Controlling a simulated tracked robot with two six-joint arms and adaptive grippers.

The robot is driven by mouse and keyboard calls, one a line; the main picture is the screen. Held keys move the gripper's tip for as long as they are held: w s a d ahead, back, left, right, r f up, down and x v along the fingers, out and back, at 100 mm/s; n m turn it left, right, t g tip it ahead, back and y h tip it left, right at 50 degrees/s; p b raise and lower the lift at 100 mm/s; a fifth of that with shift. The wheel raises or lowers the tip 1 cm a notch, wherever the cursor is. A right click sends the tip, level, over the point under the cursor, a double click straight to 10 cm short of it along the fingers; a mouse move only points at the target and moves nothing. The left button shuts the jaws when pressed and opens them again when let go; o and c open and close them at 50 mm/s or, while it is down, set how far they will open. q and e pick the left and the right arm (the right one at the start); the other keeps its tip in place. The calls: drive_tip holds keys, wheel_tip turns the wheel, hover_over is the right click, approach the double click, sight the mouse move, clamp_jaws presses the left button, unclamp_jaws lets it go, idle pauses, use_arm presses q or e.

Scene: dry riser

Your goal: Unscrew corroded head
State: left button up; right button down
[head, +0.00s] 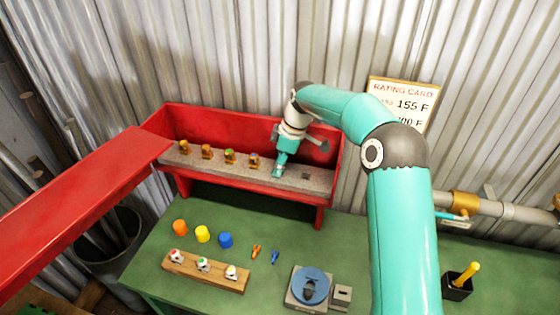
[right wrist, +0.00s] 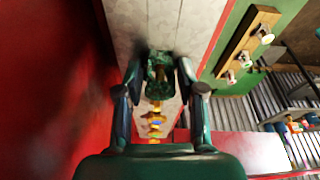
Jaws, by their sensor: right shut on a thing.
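My right gripper (head: 281,165) points down at the grey shelf of the red cabinet, right of the row of heads. In the right wrist view its two fingers (right wrist: 159,68) are shut around a dark green, crusted head (right wrist: 160,62). I cannot tell whether this head is still seated in the shelf or lifted. In the head view the gripper mostly hides it. Several brass heads (head: 207,151) stand upright in a row on the shelf to the left. They also show behind the held head in the wrist view (right wrist: 156,123). My left gripper is not in view.
The red cabinet (head: 225,118) stands open above a green bench (head: 190,287). On the bench are a wooden rack (head: 205,276) of white-bodied heads, coloured caps (head: 203,234), small clips (head: 256,252) and a blue round fixture (head: 311,286). A rating card (head: 400,98) hangs behind my arm.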

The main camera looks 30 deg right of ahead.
drive_tip(key=shift+r+n+p, duration=0.15)
drive_tip(key=shift+n+p, duration=0.4)
drive_tip(key=shift+n, duration=0.15)
drive_tip(key=shift+f+n+g+b, duration=0.3)
drive_tip(key=shift+n+g+b, duration=0.1)
drive_tip(key=shift+n, duration=0.8)
drive_tip(key=shift+s+r+n, duration=0.1)
drive_tip(key=shift+n, duration=0.3)
drive_tip(key=c, duration=1.8)
unclamp_jaws()
drive_tip(key=shift+s+a+r, duration=0.15)
drive_tip(key=shift+s, duration=0.05)
drive_tip(key=o, duration=1)
drive_tip(key=shift+r, duration=0.1)
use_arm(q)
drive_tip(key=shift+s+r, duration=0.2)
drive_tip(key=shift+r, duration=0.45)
use_arm(e)
drive_tip(key=shift+w+r, duration=0.1)
